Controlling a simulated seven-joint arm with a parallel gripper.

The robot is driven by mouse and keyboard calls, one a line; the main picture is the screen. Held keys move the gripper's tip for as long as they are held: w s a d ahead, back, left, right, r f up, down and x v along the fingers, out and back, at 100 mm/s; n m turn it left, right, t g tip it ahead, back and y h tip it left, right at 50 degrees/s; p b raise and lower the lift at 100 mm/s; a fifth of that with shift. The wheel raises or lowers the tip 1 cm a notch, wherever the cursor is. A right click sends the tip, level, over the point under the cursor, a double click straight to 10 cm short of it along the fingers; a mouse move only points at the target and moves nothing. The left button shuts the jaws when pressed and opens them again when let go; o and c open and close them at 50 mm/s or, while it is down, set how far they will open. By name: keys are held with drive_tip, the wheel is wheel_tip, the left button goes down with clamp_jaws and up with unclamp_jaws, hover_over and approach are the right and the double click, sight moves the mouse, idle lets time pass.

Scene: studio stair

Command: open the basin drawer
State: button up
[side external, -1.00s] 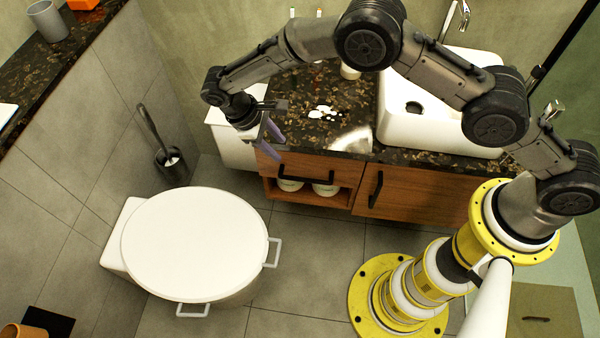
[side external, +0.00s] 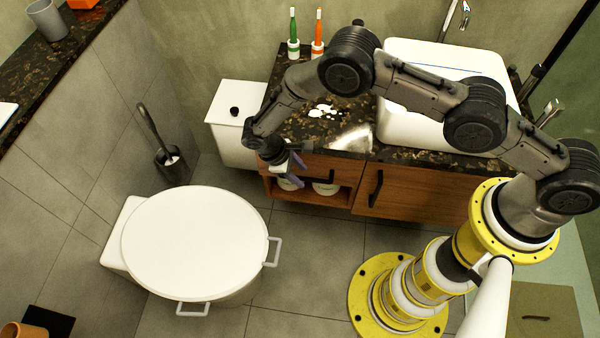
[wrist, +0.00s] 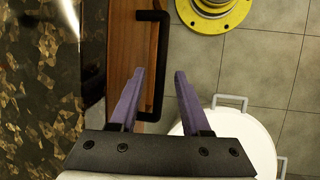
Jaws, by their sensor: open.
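The basin drawer (side external: 346,170) is a wooden front under the dark stone counter, and it looks shut. Its black bar handle (side external: 326,178) is partly hidden by my gripper (side external: 297,170) in the side view. In the wrist view, the drawer front (wrist: 121,45) is upper middle and the handle (wrist: 161,55) runs up and down the picture. My gripper (wrist: 161,75) is open, with its two purple fingers on either side of the handle's line in that view. I cannot tell whether the fingers reach the handle's depth or touch it.
A second wooden front with a black handle (side external: 376,188) is to the right. An open shelf with white rolls (side external: 326,188) lies below the drawer. A white basin (side external: 400,125) and two toothbrushes (side external: 293,40) stand on the counter (side external: 355,140). The white toilet (side external: 195,245) is in front, left.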

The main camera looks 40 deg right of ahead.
drive_tip(key=shift+d+f, duration=0.15)
drive_tip(key=shift+f, duration=0.2)
drive_tip(key=shift+c, duration=0.3)
clamp_jaws()
drive_tip(key=shift+r, duration=0.1)
idle(0.9)
